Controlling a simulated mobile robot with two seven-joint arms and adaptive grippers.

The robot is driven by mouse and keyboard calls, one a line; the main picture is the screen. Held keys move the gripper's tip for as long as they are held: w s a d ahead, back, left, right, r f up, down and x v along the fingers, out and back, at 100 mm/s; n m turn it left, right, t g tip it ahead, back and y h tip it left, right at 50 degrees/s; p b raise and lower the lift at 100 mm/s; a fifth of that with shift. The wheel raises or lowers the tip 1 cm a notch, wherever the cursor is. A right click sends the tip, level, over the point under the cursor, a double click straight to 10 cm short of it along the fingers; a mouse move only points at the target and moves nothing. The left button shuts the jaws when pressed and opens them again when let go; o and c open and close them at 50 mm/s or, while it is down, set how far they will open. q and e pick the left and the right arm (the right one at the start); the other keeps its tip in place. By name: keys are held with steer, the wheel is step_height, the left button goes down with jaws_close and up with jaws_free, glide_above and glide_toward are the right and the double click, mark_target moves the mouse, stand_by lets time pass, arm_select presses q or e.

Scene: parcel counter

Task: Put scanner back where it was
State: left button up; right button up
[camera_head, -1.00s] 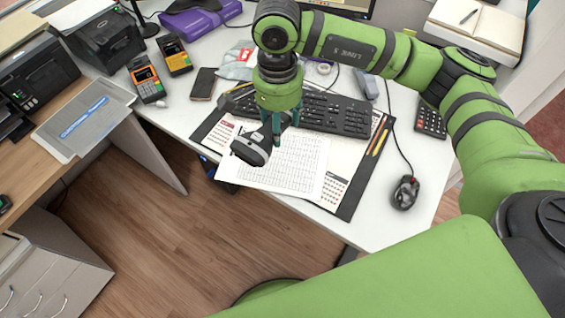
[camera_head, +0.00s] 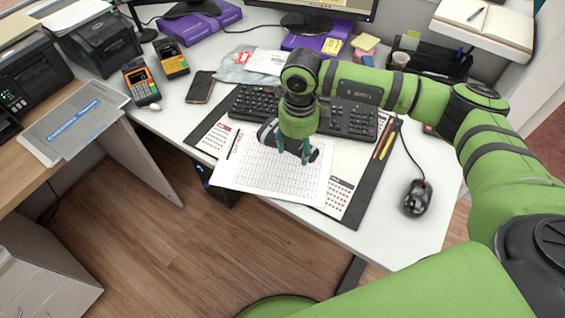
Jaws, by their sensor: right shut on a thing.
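The scanner (camera_head: 268,132), dark with a pale edge, is in my right gripper (camera_head: 294,156), above the printed sheet (camera_head: 262,172) on the desk. The gripper's fingers are shut on it and point down. Its body shows to the left of the fingers and a dark end shows to their right; the middle is hidden by the gripper. I cannot tell how high it is above the paper. My left gripper is not in view.
The keyboard (camera_head: 350,120) lies right behind the gripper, with a phone (camera_head: 200,88) and two card terminals (camera_head: 140,85) to the left. A mouse (camera_head: 416,199) is at right on the white desk (camera_head: 390,242). Pencils (camera_head: 386,140) lie on the dark desk pad.

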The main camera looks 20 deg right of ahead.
mark_target(283, 174)
steer(key=a, duration=0.1)
steer(key=a+f, duration=0.2)
steer(key=shift+s+a+p, duration=0.3)
steer(key=shift+f, duration=0.25)
step_height(283, 174, down, 3)
steer(key=shift+f+p, duration=0.15)
steer(key=shift+p, duration=0.25)
steer(key=shift+f, duration=0.2)
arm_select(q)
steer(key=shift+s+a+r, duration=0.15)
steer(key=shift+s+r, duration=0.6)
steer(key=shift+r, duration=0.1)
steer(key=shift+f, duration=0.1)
arm_select(e)
steer(key=shift+f, duration=0.25)
steer(key=o, duration=1.3)
steer(key=shift+r, duration=0.1)
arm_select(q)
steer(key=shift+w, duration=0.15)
